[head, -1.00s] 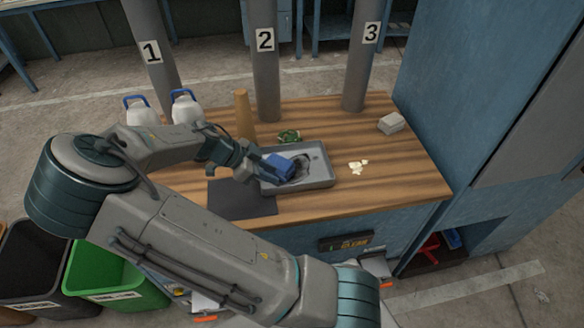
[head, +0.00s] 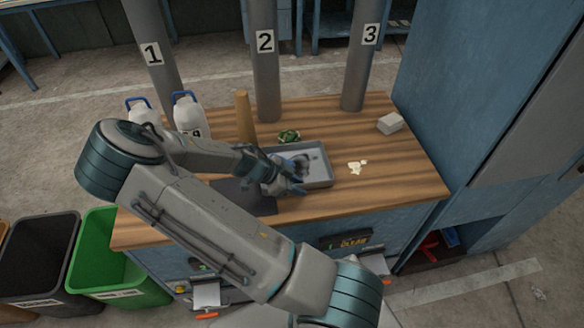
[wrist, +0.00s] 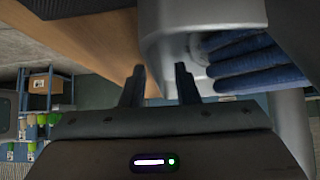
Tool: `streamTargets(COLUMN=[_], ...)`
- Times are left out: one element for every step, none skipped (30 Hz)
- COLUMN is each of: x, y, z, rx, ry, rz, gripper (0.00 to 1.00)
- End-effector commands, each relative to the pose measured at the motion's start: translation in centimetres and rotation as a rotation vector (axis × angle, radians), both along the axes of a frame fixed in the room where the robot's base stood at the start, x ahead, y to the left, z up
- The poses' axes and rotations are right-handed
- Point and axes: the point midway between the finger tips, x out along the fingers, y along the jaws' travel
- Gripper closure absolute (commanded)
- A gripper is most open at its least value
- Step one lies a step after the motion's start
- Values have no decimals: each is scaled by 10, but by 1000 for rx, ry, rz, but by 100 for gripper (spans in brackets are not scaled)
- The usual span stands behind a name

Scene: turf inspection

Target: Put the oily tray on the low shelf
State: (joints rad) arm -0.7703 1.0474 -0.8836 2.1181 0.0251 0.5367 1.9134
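The grey tray (head: 321,170) lies on the wooden bench top, with a dark oily stain inside it. A dark blue ribbed thing, perhaps a cloth or glove (wrist: 250,65), lies in the tray; in the head view my arm mostly hides it. My gripper (head: 297,188) is low at the tray's front edge. In the wrist view its two fingers (wrist: 160,82) are apart, and the tray's grey wall (wrist: 165,35) shows just ahead of them. I cannot tell whether they touch it. A low open shelf space (head: 420,262) is under the bench at the right.
Red and blue items (head: 431,247) sit in the low space. Numbered pipes (head: 265,75) stand behind; bins (head: 98,262) stand left.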

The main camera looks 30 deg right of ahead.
Motion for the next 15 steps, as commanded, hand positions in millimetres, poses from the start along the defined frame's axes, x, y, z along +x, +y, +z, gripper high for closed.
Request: streamTargets(x=[0,0,0,0,0,0,0,0,0,0,0,0,0,0,0], y=[0,0,0,0,0,0,0,0,0,0,0,0,0,0,0], z=[0,0,0,0,0,0,0,0,0,1,1,1,1,1,1], rx=[0,0,0,0,0,0,0,0,0,0,0,0,0,0,0], ry=[0,0,0,0,0,0,0,0,0,-1,-1,-1,-1,-1,-1], rz=[0,0,0,0,0,0,0,0,0,-1,-1,-1,-1,-1,-1], gripper=[72,72,83,91,100,100,100,100,100,100,100,100,100,100,100])
